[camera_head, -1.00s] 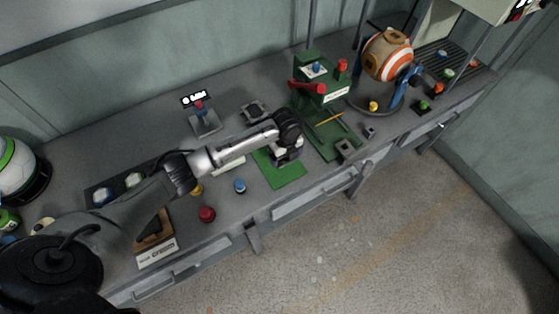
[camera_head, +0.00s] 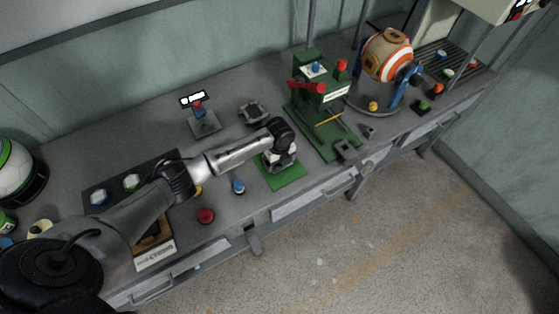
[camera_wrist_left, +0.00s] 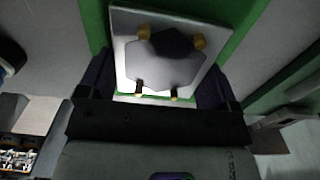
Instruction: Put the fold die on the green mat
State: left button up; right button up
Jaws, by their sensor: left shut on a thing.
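The fold die is a square pale metal plate with a dark-grey six-sided middle and brass pins, seen close up in the left wrist view (camera_wrist_left: 165,70). My left gripper (camera_head: 282,163) is shut on it, with a dark finger at each side of the plate. The green mat (camera_head: 289,184) lies on the bench below the gripper. It also shows around the die in the left wrist view (camera_wrist_left: 238,40). The die is over the mat; I cannot tell whether it touches it. In the head view the gripper mostly hides the die. My right gripper is not in view.
The green press (camera_head: 318,95) with a red handle stands just right of the mat. A blue-topped piece (camera_head: 239,187) and a red button (camera_head: 206,215) are to the left. A grey metal fixture (camera_head: 254,112) lies behind. The bench's front edge is close to the mat.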

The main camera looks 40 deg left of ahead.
pick_arm(q)
jog(key=shift+f, duration=0.1)
jog(key=o, duration=0.9)
jog(key=shift+c, duration=0.2)
notch_tip(320, 180, up, 12)
jog(key=p, duration=0.2)
